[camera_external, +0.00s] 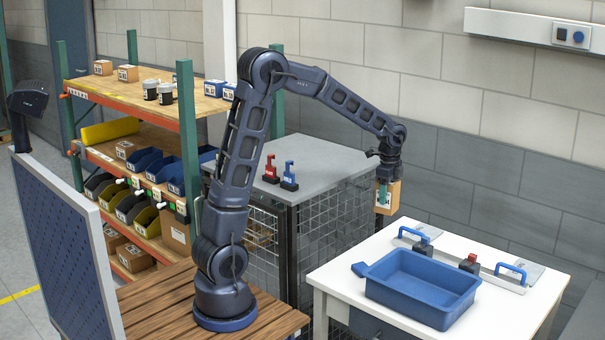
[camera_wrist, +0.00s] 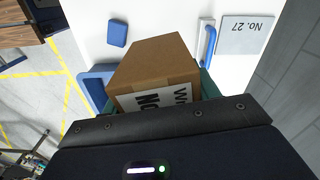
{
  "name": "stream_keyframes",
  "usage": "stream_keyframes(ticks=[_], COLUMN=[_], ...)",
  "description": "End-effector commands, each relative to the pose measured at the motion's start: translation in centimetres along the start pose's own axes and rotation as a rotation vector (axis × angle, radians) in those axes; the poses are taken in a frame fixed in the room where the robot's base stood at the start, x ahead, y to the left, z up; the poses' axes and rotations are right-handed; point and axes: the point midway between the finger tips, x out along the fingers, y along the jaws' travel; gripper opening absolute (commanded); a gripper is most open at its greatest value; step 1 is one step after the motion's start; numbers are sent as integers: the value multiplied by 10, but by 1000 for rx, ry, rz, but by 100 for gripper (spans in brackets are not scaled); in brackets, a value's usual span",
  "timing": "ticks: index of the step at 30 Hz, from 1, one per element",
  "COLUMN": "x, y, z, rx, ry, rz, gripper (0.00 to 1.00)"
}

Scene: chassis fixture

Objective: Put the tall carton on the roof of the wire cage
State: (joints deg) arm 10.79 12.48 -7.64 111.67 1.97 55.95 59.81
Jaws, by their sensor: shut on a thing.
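The tall carton (camera_external: 394,197) is brown cardboard with a white label, and it hangs upright from my gripper (camera_external: 383,190). My gripper is shut on it, at the right side of the wire cage and above the far edge of the white table. In the wrist view the carton (camera_wrist: 155,62) fills the middle, with its printed label close to the gripper (camera_wrist: 160,105).
Red and blue padlock-like items (camera_external: 289,176) stand on the roof's left part; its middle and right are clear. The white table (camera_external: 340,280) holds a blue tray (camera_external: 425,310) and a plate with blue handles (camera_external: 470,262). A loaded shelf (camera_external: 130,90) stands at left.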

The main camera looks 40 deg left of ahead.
Motion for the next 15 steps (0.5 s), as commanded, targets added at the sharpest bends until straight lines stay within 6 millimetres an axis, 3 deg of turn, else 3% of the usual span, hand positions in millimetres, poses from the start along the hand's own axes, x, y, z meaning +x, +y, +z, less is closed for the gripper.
stream_keyframes(ticks=[8,11,15], x=[-12,-19,-40], y=[-4,-17,-53], z=[2,9,30], rx=[-6,-26,-81], ry=[0,1,2], rz=[-1,-1,-3], gripper=[26,26,26])
